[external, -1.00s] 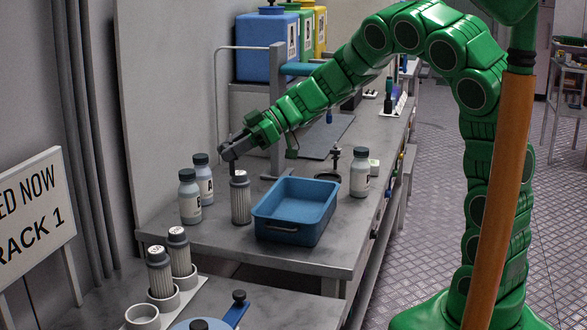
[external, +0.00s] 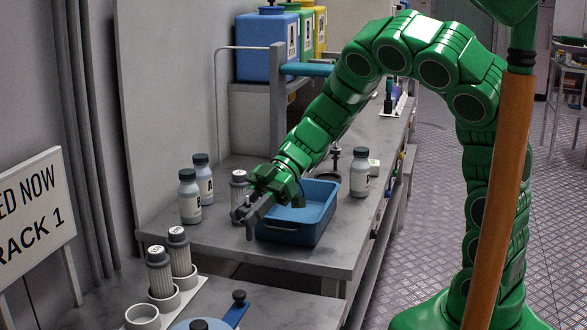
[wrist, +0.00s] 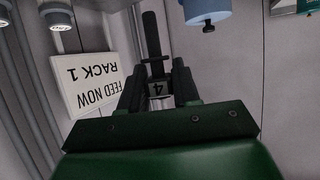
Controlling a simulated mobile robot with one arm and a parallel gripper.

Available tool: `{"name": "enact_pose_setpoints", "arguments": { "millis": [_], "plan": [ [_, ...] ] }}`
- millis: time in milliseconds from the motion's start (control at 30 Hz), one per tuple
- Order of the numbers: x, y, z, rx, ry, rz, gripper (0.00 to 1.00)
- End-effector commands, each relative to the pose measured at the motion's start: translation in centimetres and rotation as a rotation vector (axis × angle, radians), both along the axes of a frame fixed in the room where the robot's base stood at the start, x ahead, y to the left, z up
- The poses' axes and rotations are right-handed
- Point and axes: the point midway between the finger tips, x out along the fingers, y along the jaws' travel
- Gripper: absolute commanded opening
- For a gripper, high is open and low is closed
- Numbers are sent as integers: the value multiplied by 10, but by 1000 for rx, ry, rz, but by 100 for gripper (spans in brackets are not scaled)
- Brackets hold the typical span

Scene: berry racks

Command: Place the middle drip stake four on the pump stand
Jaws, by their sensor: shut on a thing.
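My gripper (external: 243,214) is low at the left end of the blue tray in the external view, in front of a grey ribbed canister. The stake sticks out beyond the fingers. In the external view the stake is too small and covered to make out clearly. I cannot tell for sure which thing is the pump stand; a small dark stand (external: 335,158) is behind the tray.
The blue tray (external: 317,222) is right beside my gripper. The ribbed canister (external: 238,180) is partly hidden behind it. White bottles (external: 190,203) stand left, another (external: 359,175) right. Ribbed canisters (external: 160,275) stand on the near bench. A sign (external: 35,205) is at left.

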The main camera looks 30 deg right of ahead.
Motion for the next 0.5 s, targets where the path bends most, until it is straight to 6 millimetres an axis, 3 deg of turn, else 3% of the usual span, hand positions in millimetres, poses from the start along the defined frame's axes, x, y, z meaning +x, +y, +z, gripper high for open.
{"name": "enact_pose_setpoints", "arguments": {
  "millis": [500],
  "plan": [
    [-1,0,-89,-2,8,-3,3]
  ]
}}
